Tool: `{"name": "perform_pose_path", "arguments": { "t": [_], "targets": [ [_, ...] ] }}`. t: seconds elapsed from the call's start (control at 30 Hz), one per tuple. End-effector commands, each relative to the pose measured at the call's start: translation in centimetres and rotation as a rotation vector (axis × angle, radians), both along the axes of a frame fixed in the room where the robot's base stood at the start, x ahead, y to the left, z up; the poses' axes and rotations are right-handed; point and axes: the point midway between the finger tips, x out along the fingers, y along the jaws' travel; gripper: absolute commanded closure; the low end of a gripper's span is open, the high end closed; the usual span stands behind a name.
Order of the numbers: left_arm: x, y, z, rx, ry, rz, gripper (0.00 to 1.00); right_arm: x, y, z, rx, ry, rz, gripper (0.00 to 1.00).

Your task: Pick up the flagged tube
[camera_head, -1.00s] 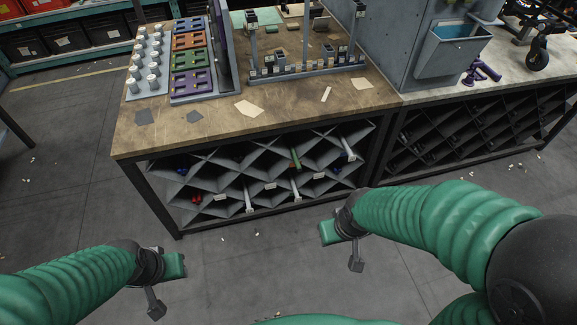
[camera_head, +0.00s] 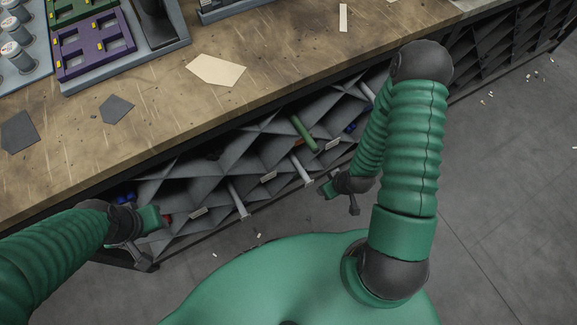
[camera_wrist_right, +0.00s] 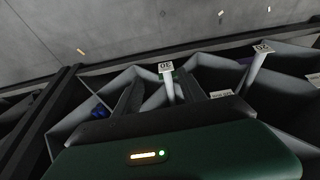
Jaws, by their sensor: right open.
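Pale tubes with square end tags stick out of the dark diamond-celled rack under the bench: a left one (camera_head: 237,200), a middle one (camera_head: 301,170) and an upper right one (camera_head: 368,92). A green tube (camera_head: 303,133) lies in a cell. I cannot tell which tube is the flagged one. My right gripper (camera_head: 340,196) is in front of the rack, open and empty. In the right wrist view its dark fingers stand on either side of a tagged pale tube (camera_wrist_right: 168,88), apparently short of gripping it. My left gripper (camera_head: 142,232) is at the rack's left end; its jaws are unclear.
The wooden benchtop (camera_head: 150,130) overhangs the rack, close above my grippers. Another tagged tube (camera_wrist_right: 257,66) is to the right in the wrist view. Blue-ended items (camera_head: 350,127) sit in cells. The grey floor (camera_head: 500,200) on the right is mostly clear.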

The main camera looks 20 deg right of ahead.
Motion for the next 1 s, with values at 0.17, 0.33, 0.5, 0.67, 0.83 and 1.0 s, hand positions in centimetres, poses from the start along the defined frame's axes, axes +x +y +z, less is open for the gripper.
{"name": "perform_pose_path", "arguments": {
  "t": [0.17, 0.33, 0.5, 0.67, 0.83, 1.0],
  "targets": [
    [0.0, 0.0, -5.9, 0.000, -0.001, 0.000, 0.64, -1.6, 0.5, -9.1, 0.019, -0.043, -0.020, 0.52],
    [0.0, 0.0, -6.5, 0.000, -0.002, 0.000, 0.64, 0.0, 0.7, -9.6, 0.015, -0.059, -0.020, 0.52],
    [0.0, 0.0, -8.1, 0.000, -0.002, 0.000, 0.64, 4.5, 1.0, -9.7, 0.015, -0.060, -0.019, 0.52],
    [0.0, 0.0, -9.5, 0.000, -0.002, 0.000, 0.64, 8.3, 1.4, -9.7, 0.017, -0.058, -0.020, 0.52],
    [0.0, 0.0, -10.1, 0.000, -0.001, 0.000, 0.64, 10.3, 1.6, -9.6, 0.019, -0.054, -0.022, 0.52],
    [0.0, 0.0, -11.7, 0.000, -0.001, 0.000, 0.64, 11.0, 1.7, -11.9, 0.020, -0.051, -0.022, 0.52]
  ]
}}
